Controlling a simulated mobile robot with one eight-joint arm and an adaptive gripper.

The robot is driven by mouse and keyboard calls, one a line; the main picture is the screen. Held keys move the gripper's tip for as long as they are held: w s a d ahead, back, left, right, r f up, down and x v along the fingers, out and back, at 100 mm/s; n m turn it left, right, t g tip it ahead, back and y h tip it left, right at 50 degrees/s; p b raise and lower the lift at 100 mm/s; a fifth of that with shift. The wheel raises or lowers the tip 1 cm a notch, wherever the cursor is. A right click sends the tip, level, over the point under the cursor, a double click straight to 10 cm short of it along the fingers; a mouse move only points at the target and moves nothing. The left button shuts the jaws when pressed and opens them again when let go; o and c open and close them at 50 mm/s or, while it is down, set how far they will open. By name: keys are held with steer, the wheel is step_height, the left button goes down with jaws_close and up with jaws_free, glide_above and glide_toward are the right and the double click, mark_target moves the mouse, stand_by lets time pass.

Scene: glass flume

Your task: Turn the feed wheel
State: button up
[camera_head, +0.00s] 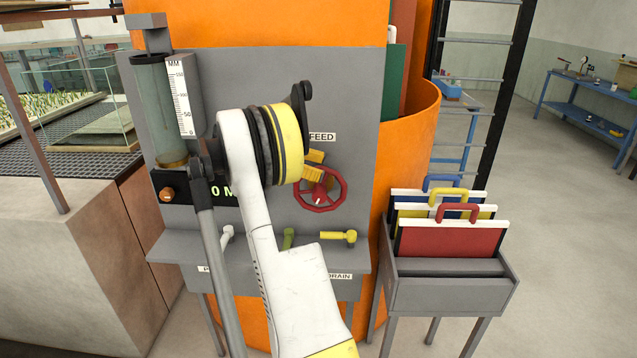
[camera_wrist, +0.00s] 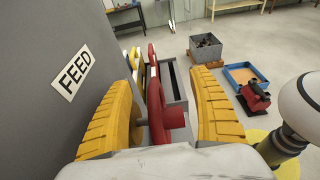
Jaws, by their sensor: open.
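The feed wheel (camera_head: 320,208) is a red spoked handwheel on the grey panel, below the white FEED label (camera_head: 322,137). My gripper (camera_head: 314,165) is at the upper left part of the wheel, with its yellow fingers overlapping the rim and spokes in the head view. In the wrist view, my gripper (camera_wrist: 162,105) has its two yellow ribbed fingers spread wide apart. The red wheel (camera_wrist: 155,112) shows nearly edge-on between them, with clear gaps on both sides. The FEED label (camera_wrist: 74,73) is to the left. My arm hides part of the panel.
Below the wheel are a yellow lever (camera_head: 338,236), a green lever (camera_head: 288,238) and a white lever (camera_head: 227,236). A rack (camera_head: 450,292) with coloured handled boards stands at the right. A scaled glass cylinder (camera_head: 159,105) is at the left.

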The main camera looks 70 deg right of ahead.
steer(key=shift+r, duration=0.8)
